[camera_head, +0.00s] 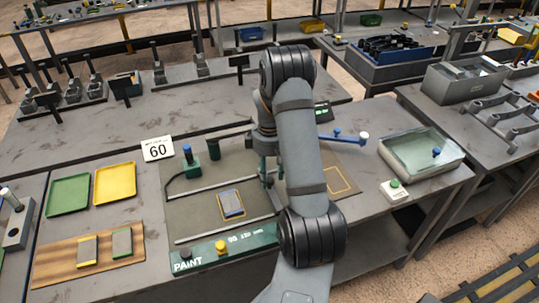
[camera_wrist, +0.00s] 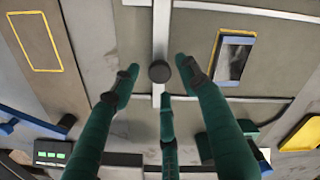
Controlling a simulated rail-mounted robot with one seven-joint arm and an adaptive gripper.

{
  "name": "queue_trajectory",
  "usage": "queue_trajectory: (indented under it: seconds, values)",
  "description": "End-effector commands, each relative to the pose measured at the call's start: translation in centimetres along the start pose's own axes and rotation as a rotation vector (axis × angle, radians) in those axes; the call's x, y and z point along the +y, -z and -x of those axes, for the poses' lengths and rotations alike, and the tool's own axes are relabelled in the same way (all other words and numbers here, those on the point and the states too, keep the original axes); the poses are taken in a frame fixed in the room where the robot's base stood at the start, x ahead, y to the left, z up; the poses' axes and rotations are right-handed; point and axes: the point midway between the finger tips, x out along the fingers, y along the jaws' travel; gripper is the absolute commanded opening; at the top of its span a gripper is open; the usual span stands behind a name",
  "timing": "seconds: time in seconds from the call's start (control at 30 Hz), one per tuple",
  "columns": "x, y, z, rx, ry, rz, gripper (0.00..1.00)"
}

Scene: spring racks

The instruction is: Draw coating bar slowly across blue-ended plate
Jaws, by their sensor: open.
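The blue-ended plate (camera_head: 231,204) lies flat inside a yellow outline on the grey work mat; it also shows in the wrist view (camera_wrist: 232,60). The coating bar (camera_wrist: 161,30) is a pale bar crossing the mat between two rails, right of the plate in the head view. A dark round knob (camera_wrist: 160,71) is on the bar. My gripper (camera_wrist: 157,84) is open, its green fingers spread around the knob with visible gaps. In the head view my arm hides most of the bar, and my gripper (camera_head: 268,174) is partly hidden. I cannot tell the fingers' height.
A front rail (camera_head: 225,231) and a green PAINT strip (camera_head: 190,262) border the mat. A green bottle with a blue cap (camera_head: 189,165) stands behind the plate. A blue-handled lever (camera_head: 345,135) and a clear-lidded tray (camera_head: 425,150) are right. Green (camera_head: 69,195) and yellow (camera_head: 115,167) trays are left.

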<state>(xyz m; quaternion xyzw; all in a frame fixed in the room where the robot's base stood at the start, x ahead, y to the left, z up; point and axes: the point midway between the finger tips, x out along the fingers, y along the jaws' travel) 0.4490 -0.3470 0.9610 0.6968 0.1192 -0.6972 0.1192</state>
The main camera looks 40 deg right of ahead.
Motion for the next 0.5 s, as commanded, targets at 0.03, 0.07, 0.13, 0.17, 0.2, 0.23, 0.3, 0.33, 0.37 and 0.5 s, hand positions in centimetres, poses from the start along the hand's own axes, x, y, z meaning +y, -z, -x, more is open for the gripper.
queue_trajectory:
  seconds: [0.03, 0.07, 0.13, 0.17, 0.2, 0.23, 0.3, 0.33, 0.37, 0.5]
  values:
    - [0.1, 0.1, 0.6, 0.002, -0.003, 0.000, 0.44]
    - [0.1, 0.1, 0.8, 0.002, -0.002, -0.001, 0.44]
    - [0.1, 0.0, 1.5, 0.002, -0.003, -0.002, 0.44]
    - [0.1, 0.0, 1.8, 0.002, -0.002, -0.002, 0.44]
    - [0.1, 0.0, 2.2, 0.002, -0.002, -0.002, 0.44]
    - [0.1, 0.0, 2.5, 0.002, -0.002, -0.002, 0.44]
    - [0.1, 0.0, 3.3, 0.002, -0.003, -0.002, 0.44]
    - [0.1, 0.0, 3.6, 0.001, -0.002, -0.002, 0.44]
    - [0.1, 0.0, 3.9, 0.002, -0.003, -0.001, 0.44]
    - [0.1, 0.1, 5.3, 0.002, -0.002, -0.001, 0.44]
